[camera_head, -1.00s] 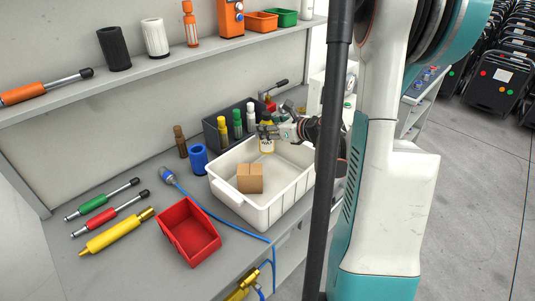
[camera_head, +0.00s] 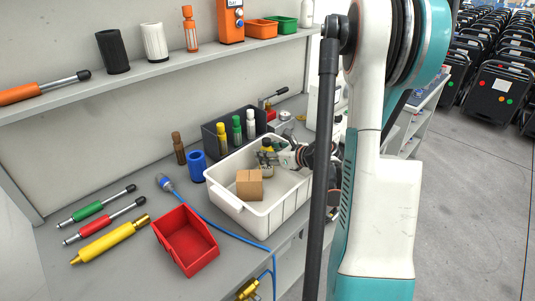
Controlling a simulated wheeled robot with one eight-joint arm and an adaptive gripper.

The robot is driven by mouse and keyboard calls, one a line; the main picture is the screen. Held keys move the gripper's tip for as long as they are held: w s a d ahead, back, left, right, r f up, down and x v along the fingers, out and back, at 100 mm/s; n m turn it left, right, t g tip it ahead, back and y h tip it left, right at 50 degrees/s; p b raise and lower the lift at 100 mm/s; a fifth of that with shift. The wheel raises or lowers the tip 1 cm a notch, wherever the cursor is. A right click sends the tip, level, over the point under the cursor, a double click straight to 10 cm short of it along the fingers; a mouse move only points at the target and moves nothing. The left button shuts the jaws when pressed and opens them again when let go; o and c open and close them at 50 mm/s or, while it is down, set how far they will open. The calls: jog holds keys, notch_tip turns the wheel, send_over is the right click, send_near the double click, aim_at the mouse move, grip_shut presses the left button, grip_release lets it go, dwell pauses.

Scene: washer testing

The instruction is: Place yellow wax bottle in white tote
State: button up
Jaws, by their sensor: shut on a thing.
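The white tote (camera_head: 258,223) stands on the grey bench, its open top facing up. A cardboard box (camera_head: 249,185) lies inside it on the left. The yellow wax bottle (camera_head: 267,144) is at the tote's far end, roughly upright and partly hidden by my gripper. My gripper (camera_head: 266,160) reaches in from the right over the tote and is shut on the bottle. I cannot tell whether the bottle's base touches the tote floor.
A dark bin (camera_head: 209,139) with yellow, green and white bottles stands behind the tote. A blue cylinder (camera_head: 197,166) and brown bottle (camera_head: 179,148) stand to its left. A red bin (camera_head: 186,240) and several tools lie at the front left. A shelf (camera_head: 150,70) runs above.

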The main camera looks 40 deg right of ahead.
jog(key=o, duration=1.3)
jog(key=p+v, duration=0.3)
jog(key=v, duration=0.9)
jog(key=shift+p, duration=0.3)
